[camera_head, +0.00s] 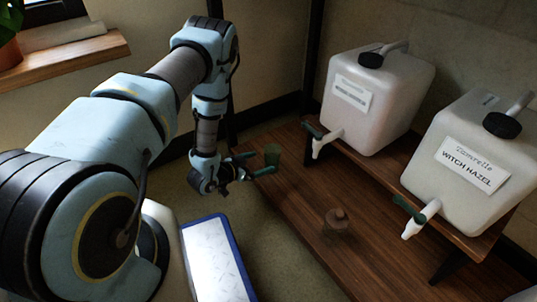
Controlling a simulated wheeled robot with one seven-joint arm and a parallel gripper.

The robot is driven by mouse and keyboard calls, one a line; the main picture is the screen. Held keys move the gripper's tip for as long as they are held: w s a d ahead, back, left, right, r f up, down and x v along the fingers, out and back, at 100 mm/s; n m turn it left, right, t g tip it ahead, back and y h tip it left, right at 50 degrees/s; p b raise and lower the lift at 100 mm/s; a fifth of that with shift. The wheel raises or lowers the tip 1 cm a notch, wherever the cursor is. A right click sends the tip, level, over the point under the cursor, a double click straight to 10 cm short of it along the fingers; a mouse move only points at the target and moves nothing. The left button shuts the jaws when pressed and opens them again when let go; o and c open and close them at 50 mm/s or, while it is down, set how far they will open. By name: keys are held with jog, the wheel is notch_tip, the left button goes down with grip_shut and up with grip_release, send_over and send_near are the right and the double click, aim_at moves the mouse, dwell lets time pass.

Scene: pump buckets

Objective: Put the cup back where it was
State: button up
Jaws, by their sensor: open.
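Two white jugs with spigots stand on a raised wooden shelf: one at the back (376,98) and one labelled Witch Hazel (470,165). Their spigots overhang the table (290,215). A blue-rimmed white panel (212,262) is at the lower middle. The table front is clear.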

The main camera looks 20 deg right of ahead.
jog(key=w+a+r+n+t+y, duration=0.1)
jog(key=w+a+r+n+y, duration=0.2)
jog(key=w+a+r+y, duration=0.4)
jog(key=w+a+r+n+t+y, duration=0.1)
jog(key=w+a+r+n+y, duration=0.2)
jog(key=a+r, duration=0.8)
jog(key=s+a+r+n+g+y, duration=0.1)
jog(key=s+a+r+n+g, duration=0.1)
jog(key=s+a+r, duration=0.4)
jog(key=s+a+r+n+g+y, duration=0.1)
jog(key=s+a+r+n+g, duration=0.2)
jog(key=s+r, duration=0.7)
jog(key=s+a+n, duration=0.1)
jog(key=a+n, duration=0.1)
jog(key=shift+s+a+r, duration=0.25)
jog(key=shift+a+r, duration=0.05)
jog(key=shift+a, duration=0.1)
jog(key=shift+p, duration=0.35)
notch_tip(320, 180, up, 45)
jog(key=p, duration=4.5)
